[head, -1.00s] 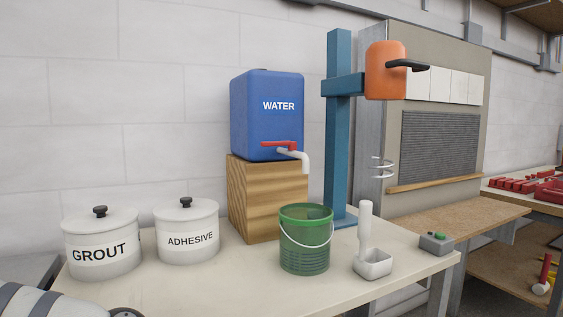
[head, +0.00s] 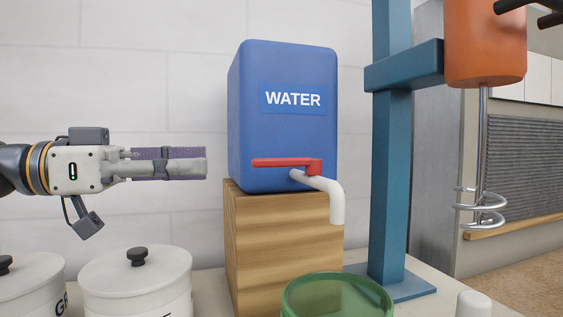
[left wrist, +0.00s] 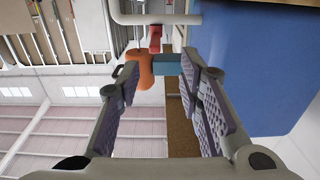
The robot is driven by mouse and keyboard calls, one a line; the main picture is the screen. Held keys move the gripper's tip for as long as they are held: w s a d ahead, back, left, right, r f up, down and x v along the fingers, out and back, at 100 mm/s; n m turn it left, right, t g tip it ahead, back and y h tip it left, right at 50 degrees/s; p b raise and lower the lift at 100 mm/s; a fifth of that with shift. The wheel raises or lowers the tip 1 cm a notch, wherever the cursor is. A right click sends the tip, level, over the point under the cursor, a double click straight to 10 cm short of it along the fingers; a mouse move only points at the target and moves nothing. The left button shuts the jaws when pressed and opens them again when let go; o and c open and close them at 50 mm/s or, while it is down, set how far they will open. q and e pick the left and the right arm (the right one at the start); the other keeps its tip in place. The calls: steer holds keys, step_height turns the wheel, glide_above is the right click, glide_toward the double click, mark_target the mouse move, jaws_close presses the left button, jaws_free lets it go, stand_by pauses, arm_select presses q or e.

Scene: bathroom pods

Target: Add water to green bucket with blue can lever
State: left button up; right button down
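The blue water can (head: 260,130) stands on a wooden block. Its red lever (head: 285,162) lies level across the front, above the white spout (head: 335,200). The green bucket (head: 337,300) stands below and in front of the spout; only its upper part shows. My left gripper (head: 203,162) points right, a short gap left of the can and about level with the lever. In the left wrist view its fingers (left wrist: 160,75) are spread with nothing between them. Beyond them show the red lever (left wrist: 155,38) and the blue can (left wrist: 260,70). My right gripper is out of view.
The wooden block (head: 280,245) supports the can. White lidded pots (head: 140,285) stand below my left gripper. A blue stand (head: 395,180) holds an orange mixer (head: 485,50) with a metal whisk at right. A white handle top (head: 473,305) shows beside the bucket.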

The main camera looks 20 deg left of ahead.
mark_target(252, 163)
arm_select(q)
steer(key=x, duration=0.5)
steer(key=p+x, duration=0.1)
steer(key=x, duration=0.4)
steer(key=shift+s+d+r, duration=0.1)
steer(key=shift+s+d, duration=0.15)
steer(key=shift+d, duration=0.15)
steer(key=shift+w+d, duration=0.15)
steer(key=shift+w, duration=0.05)
steer(key=shift+c, duration=0.5)
jaws_close()
